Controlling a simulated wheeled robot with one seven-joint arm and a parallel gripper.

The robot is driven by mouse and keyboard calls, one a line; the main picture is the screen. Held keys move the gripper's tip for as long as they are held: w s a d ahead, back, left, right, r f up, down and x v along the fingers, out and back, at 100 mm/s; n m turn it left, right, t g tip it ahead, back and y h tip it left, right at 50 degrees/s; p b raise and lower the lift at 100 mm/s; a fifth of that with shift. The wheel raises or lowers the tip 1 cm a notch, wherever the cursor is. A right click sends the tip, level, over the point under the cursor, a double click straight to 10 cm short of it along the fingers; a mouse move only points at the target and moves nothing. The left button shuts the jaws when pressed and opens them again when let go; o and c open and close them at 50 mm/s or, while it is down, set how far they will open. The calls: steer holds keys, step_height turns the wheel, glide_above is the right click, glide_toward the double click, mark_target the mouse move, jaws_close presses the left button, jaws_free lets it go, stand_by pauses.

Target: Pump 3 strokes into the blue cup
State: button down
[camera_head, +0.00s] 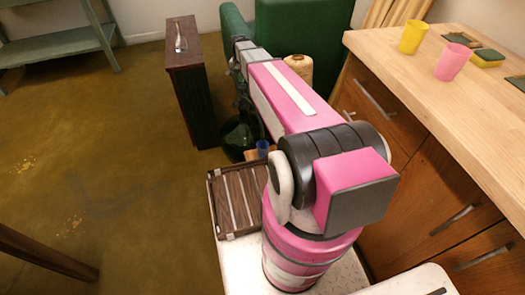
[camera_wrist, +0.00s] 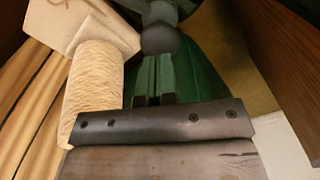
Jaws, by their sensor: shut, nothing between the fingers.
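The blue cup (camera_head: 262,147) shows small in the head view, partly hidden behind my pink arm, low beside a dark green rounded object (camera_head: 238,134). I cannot make out the blue cup in the wrist view. In the head view I cannot make out the fingertips.
A yellow cup (camera_head: 414,38) and a pink cup (camera_head: 452,62) stand on the wooden bench (camera_head: 420,85) at right. A dark cabinet (camera_head: 190,80) stands left of my arm.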

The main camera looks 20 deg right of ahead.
mark_target(242, 85)
steer(key=shift+f, duration=0.45)
steer(key=shift+f, duration=1.75)
steer(key=shift+r, duration=2.25)
steer(key=shift+f, duration=0.3)
